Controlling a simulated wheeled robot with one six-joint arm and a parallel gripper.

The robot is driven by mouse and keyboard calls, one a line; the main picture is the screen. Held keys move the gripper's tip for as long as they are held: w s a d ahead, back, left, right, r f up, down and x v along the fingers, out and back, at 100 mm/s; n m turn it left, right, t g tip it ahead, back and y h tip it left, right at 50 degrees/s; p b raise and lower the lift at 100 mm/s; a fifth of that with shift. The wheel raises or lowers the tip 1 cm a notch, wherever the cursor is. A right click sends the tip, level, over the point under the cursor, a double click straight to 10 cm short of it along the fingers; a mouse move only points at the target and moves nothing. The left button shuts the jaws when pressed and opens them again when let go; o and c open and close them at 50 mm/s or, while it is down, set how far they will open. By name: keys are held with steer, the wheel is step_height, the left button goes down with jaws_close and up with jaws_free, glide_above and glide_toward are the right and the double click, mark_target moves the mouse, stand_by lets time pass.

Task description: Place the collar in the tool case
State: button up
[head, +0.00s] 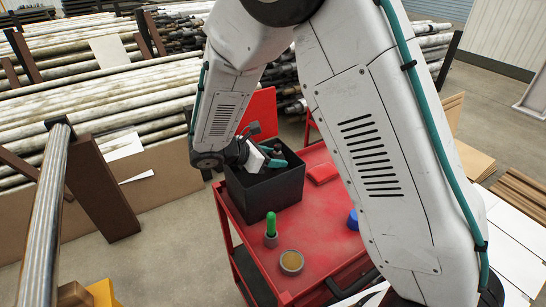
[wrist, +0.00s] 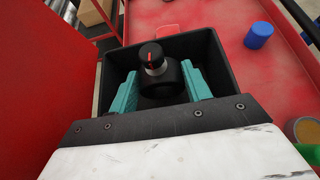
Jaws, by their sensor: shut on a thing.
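The black tool case (head: 262,197) is an open-topped box on the red cart, and its rim also shows in the wrist view (wrist: 222,62). My gripper (head: 272,160) is over the case's opening in the head view. In the wrist view its two teal fingers (wrist: 160,84) are shut on a dark round part, which I take to be the collar (wrist: 160,92). The collar is within the outline of the case; its height above the floor is unclear. A black knob-like piece (wrist: 152,56) with a silver band and red mark shows just beyond the collar.
The red cart top (head: 325,215) carries a green-topped piece (head: 270,228), a round tan-topped container (head: 291,262), a blue cylinder (head: 353,219) and a flat red block (head: 322,173). A red upright panel (head: 262,112) stands behind the case. Pipe racks (head: 100,100) lie beyond.

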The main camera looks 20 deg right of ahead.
steer(key=shift+f, duration=0.1)
steer(key=shift+f, duration=0.4)
steer(key=shift+f, duration=0.1)
steer(key=o, duration=1)
